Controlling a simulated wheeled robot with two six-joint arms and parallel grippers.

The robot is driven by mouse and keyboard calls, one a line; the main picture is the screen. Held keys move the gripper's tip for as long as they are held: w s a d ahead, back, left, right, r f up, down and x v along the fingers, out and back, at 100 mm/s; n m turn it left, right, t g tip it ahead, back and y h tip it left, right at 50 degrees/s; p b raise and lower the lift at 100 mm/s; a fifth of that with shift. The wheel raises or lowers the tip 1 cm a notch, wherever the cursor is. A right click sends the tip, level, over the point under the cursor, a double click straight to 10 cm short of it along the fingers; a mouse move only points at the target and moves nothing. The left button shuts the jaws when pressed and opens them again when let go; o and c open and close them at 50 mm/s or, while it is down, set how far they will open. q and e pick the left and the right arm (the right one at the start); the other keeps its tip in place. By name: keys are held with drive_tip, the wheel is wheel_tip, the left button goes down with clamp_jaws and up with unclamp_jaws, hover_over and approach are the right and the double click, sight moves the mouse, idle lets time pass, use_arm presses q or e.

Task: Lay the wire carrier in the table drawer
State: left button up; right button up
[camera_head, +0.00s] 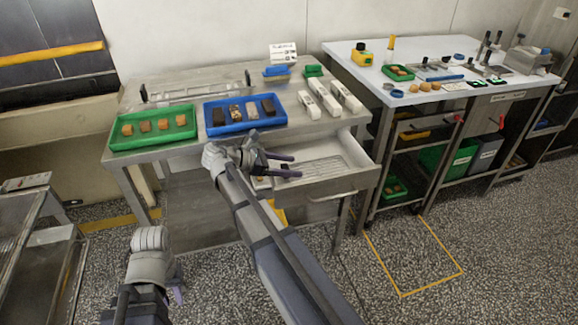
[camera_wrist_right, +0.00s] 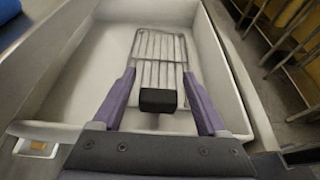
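The wire carrier (camera_wrist_right: 158,58) is a metal grid with a black grip block (camera_wrist_right: 158,100) at its near end. It is inside the open table drawer (camera_wrist_right: 95,58), apparently flat on the drawer floor; its grid also shows in the head view (camera_head: 318,170). My right gripper (camera_head: 288,166) is over the drawer. Its fingers are spread on both sides of the black block, with visible gaps, in the right wrist view (camera_wrist_right: 158,75). My left gripper (camera_head: 176,288) is low at the left, away from the table; its opening is mostly hidden.
The steel table holds a green tray (camera_head: 117,146) and a blue tray (camera_head: 208,128), both with small pieces, and white blocks (camera_head: 308,105). A clear rack with black ends (camera_head: 190,93) stands behind. A second table (camera_head: 350,56) with tools stands at right.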

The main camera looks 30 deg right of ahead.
drive_tip(key=shift+o, duration=0.5)
drive_tip(key=shift+r, duration=0.1)
drive_tip(key=shift+r+p, duration=0.3)
drive_tip(key=shift+p, duration=0.1)
drive_tip(key=shift+r+p, duration=0.6)
drive_tip(key=f+p+v, duration=0.1)
drive_tip(key=p+v, duration=0.3)
drive_tip(key=v, duration=0.8)
drive_tip(key=s+a+f+m+t+y, duration=0.1)
drive_tip(key=s+a+f+m+y, duration=0.4)
drive_tip(key=s+a, duration=0.3)
drive_tip(key=s+a+f+m+t+y, duration=0.1)
drive_tip(key=s+a+f+m+y, duration=0.5)
drive_tip(key=a, duration=0.5)
drive_tip(key=s+f+y, duration=0.1)
drive_tip(key=s+f, duration=0.1)
drive_tip(key=s, duration=0.1)
drive_tip(key=shift+s+a+t, duration=0.2)
drive_tip(key=shift+s+t, duration=0.1)
drive_tip(key=shift+t, duration=0.1)
